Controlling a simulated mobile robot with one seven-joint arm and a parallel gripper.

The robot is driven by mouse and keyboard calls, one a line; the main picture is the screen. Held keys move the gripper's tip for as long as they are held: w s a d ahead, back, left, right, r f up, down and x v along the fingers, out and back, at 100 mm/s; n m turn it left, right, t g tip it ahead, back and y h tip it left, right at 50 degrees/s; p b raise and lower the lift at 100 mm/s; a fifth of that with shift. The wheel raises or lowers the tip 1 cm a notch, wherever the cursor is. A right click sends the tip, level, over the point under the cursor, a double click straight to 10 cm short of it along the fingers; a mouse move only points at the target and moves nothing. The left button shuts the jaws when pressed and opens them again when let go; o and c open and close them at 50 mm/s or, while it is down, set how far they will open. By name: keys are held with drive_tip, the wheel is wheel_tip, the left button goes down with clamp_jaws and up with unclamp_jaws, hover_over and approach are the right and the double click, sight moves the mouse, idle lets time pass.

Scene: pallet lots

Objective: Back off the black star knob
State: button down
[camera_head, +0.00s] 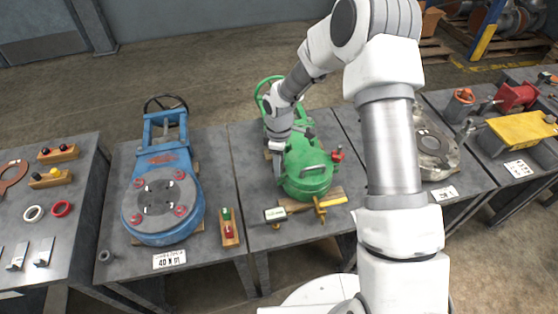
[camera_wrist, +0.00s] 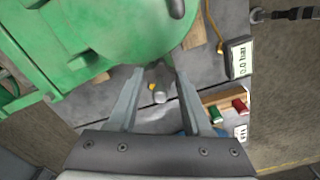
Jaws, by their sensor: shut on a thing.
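The green valve body (camera_head: 307,172) lies on the middle table, and it fills the upper left of the wrist view (camera_wrist: 110,35). My gripper (camera_wrist: 154,68) reaches down at its left side in the head view. In the wrist view its two fingers lean in toward each other at the edge of the green body. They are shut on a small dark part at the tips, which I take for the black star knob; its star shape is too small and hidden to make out.
A gauge box (camera_wrist: 239,57) reading 0.0 bar and a wooden block with green and red pieces (camera_head: 229,228) lie near the valve. A blue valve (camera_head: 163,165) is on the left table. A brass clamp-like part (camera_head: 320,208) stands in front.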

drive_tip(key=shift+n+p, duration=0.35)
drive_tip(key=shift+n, duration=1.25)
drive_tip(key=shift+c, duration=1.6)
unclamp_jaws()
drive_tip(key=shift+r, duration=0.1)
wheel_tip(320, 180, up, 17)
drive_tip(key=p, duration=0.2)
drive_tip(key=shift+r, duration=0.15)
